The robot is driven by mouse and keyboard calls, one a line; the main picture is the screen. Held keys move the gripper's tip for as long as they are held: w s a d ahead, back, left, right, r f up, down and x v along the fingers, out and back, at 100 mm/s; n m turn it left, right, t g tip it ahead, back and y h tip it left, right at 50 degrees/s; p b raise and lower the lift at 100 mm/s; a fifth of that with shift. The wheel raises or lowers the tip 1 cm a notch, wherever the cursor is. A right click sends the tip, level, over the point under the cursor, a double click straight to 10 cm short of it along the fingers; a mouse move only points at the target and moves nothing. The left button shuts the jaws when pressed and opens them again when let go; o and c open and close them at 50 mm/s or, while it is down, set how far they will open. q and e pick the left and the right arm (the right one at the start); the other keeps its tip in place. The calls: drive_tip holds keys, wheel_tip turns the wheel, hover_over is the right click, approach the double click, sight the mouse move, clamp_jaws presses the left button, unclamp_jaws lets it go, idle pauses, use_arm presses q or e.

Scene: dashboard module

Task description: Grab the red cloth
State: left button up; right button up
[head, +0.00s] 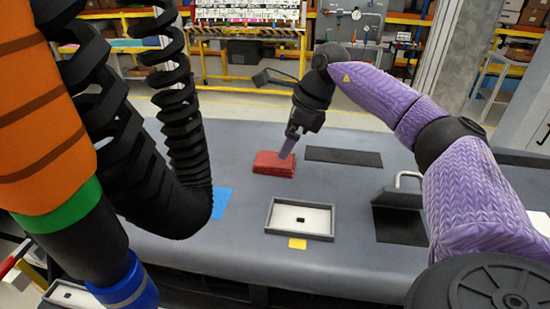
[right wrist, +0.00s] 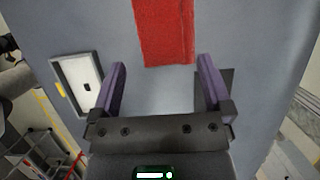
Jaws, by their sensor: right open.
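The red cloth (head: 273,164) lies folded on the grey table, left of the middle of the head view. In the right wrist view the red cloth (right wrist: 165,32) is at the top, beyond the fingertips. My right gripper (head: 288,150) points down at the cloth's right part in the head view. In the right wrist view its two purple fingers (right wrist: 161,70) are spread wide with nothing between them. Whether a fingertip touches the cloth cannot be told. The left arm fills the left of the head view, but its gripper fingers do not show.
A grey-rimmed tray (head: 270,219) with a white inside stands nearer on the table. A black mat (head: 343,157) lies right of the cloth, and a black metal piece with a handle (head: 400,198) is at the right. A blue sheet (head: 222,202) and a yellow note (head: 297,244) lie flat.

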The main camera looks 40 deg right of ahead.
sight(275, 159)
drive_tip(key=x, duration=0.6)
drive_tip(key=shift+w+r, duration=0.15)
drive_tip(key=shift+w, duration=0.1)
drive_tip(key=shift+r, duration=0.1)
drive_tip(key=c, duration=1)
